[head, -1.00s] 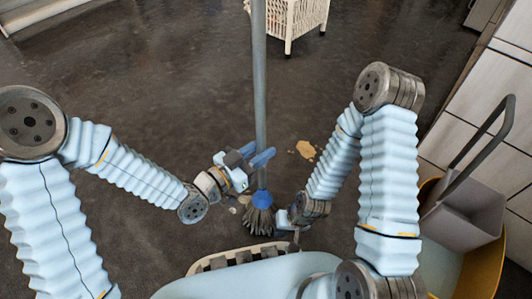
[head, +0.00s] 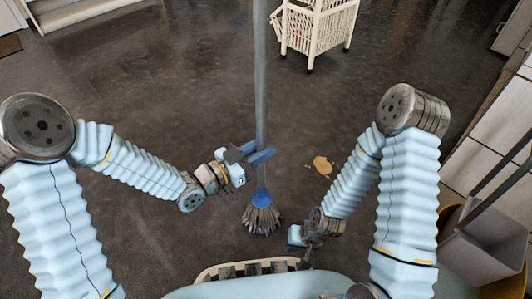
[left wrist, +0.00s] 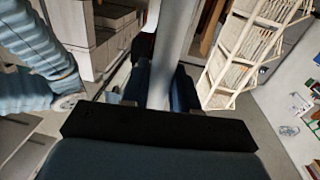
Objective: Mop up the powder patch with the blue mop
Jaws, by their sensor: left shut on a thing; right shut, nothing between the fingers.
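The mop has a long grey pole, a blue collar and a grey string head (head: 261,218), and stands nearly upright in the head view. My left gripper (head: 258,157) is shut on the pole just above the blue collar. The pole also shows between its fingers in the left wrist view (left wrist: 172,50). A tan powder patch (head: 322,165) lies on the floor to the right of the mop, apart from its head. My right gripper (head: 304,240) is shut and empty, low and right of the mop head.
A white slatted basket stand (head: 318,32) is at the back. A grey bin (head: 480,245) stands by the cabinets (head: 490,140) at right. Dark floor around the mop and patch is open. A white ledge (head: 85,12) is at the far left.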

